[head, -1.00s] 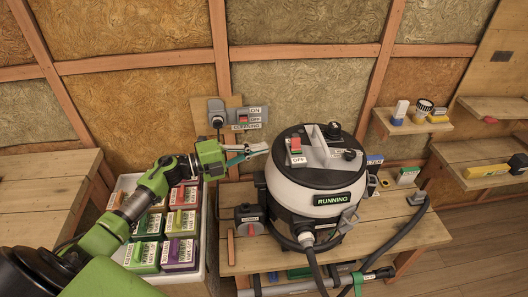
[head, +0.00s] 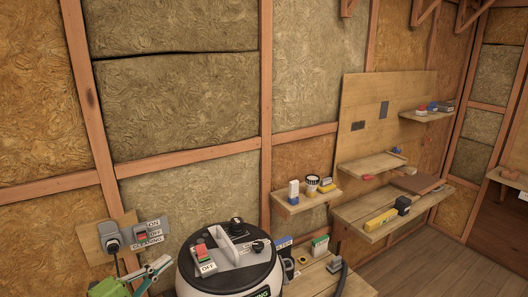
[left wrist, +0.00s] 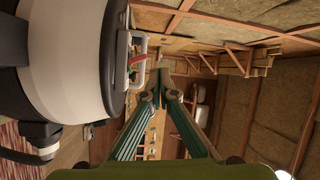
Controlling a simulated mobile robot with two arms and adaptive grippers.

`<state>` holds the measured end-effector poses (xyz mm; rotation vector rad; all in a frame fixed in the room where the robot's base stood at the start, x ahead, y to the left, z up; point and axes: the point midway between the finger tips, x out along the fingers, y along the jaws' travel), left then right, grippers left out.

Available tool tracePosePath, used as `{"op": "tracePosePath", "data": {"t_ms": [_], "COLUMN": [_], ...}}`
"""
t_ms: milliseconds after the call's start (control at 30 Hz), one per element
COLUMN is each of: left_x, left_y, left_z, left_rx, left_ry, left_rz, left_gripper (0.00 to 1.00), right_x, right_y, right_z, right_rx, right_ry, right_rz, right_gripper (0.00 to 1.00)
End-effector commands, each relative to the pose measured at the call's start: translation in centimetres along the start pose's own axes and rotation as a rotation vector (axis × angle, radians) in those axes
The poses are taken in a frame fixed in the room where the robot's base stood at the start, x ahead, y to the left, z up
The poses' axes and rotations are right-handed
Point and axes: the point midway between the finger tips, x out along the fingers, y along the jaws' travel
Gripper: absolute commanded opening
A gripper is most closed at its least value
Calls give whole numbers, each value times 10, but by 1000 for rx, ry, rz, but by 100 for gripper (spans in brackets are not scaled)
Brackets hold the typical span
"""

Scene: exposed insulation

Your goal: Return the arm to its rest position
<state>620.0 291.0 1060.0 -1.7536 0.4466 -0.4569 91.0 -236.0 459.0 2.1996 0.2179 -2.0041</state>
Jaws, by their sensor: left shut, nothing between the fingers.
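My left gripper (head: 156,268) shows at the lower left of the head view, its green fingers to the left of the vacuum's top. In the left wrist view its two fingers (left wrist: 160,92) meet at the tips, shut and empty. The round black and white vacuum (head: 232,272) stands at the bottom of the head view, cut off by the frame edge; its white body (left wrist: 70,60) fills the upper left of the left wrist view. Most of my left arm is out of the head view. My right gripper is not in view.
A wall switch (head: 147,232) and socket sit left of the vacuum. A small shelf (head: 305,203) with several items is right of it. More wall shelves (head: 385,210) hold tools further right. The bench (head: 318,284) shows beside the vacuum. Open floor lies at the lower right.

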Motion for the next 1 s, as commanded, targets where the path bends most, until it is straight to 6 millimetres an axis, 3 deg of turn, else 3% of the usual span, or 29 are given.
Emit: {"op": "tracePosePath", "data": {"t_ms": [233,467,567,700,800,1000], "left_x": [-16,-69,-99,-145,-173,-214], "left_y": [17,73,106,150,173,197], "left_z": [4,-6,-23,-64,-96,-152], "left_rx": [-311,-646,-791,-984,-1086,-1218], "left_ry": [-363,-719,-868,-1055,-1154,-1277], "left_rz": [-115,-72,-6,129,230,402], "left_gripper": [0,0,0,0,0,0], "right_x": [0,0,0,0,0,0], "right_y": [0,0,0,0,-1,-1], "right_z": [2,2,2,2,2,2], "right_rx": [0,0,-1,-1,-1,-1], "right_ry": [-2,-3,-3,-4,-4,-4], "right_rz": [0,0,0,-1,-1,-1], "right_gripper": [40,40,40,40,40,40]}}
